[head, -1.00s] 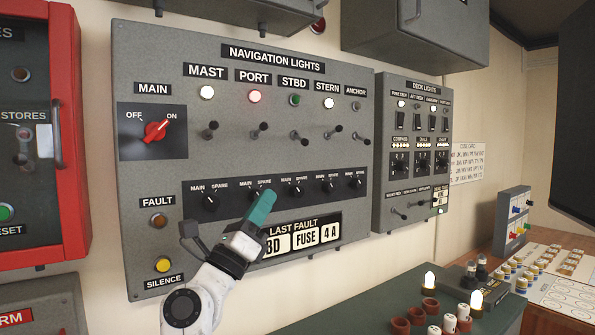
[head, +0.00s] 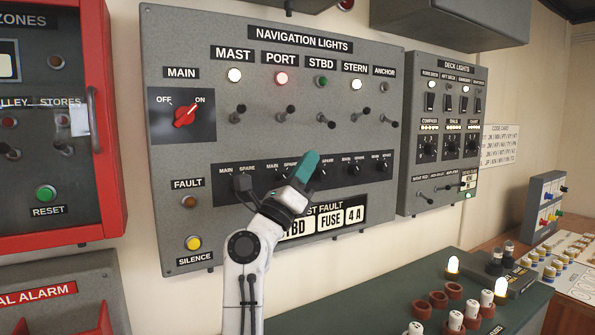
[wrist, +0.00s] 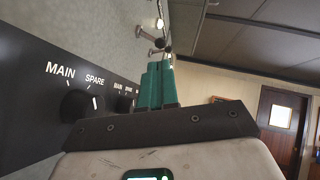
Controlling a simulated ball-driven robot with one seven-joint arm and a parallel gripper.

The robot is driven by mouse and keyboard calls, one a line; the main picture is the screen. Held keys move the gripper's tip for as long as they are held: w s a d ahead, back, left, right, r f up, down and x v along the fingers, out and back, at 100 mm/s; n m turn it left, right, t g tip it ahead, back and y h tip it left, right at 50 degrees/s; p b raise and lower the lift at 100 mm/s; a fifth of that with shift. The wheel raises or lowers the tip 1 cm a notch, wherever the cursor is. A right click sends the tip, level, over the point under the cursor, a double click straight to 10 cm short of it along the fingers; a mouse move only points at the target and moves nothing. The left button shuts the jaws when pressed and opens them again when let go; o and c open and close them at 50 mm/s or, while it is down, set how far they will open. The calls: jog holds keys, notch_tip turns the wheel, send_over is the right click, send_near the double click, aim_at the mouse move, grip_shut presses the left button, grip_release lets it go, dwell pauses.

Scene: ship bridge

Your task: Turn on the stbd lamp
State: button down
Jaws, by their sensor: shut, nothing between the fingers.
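The STBD toggle switch (head: 326,121) on the navigation lights panel (head: 240,140) has its lever pointing down to the right. The STBD lamp (head: 322,82) above it is dark green and unlit. MAST, PORT and STERN lamps glow. My gripper (head: 310,158) has teal fingers and is shut, empty, in front of the MAIN/SPARE knob row, below the STBD switch. It hides part of that row. In the wrist view the shut fingers (wrist: 156,85) point up along the panel toward blurred toggle levers; a MAIN/SPARE knob (wrist: 80,105) is at left.
The MAIN rotary switch (head: 186,115) points to ON. The last-fault plate (head: 330,220) reads STBD, FUSE, 4 A. The deck lights panel (head: 445,130) is at right. A green bench top (head: 390,295) with fuses and sockets (head: 456,318) lies below. A red-framed cabinet (head: 110,120) stands at left.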

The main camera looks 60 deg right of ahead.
aim_at(329, 126)
jog(key=p+x, duration=0.2)
jog(key=x, duration=0.5)
jog(key=shift+r+p, duration=0.15)
jog(key=shift+p, duration=0.15)
jog(key=shift+w+r+n, duration=0.1)
jog(key=shift+n, duration=0.2)
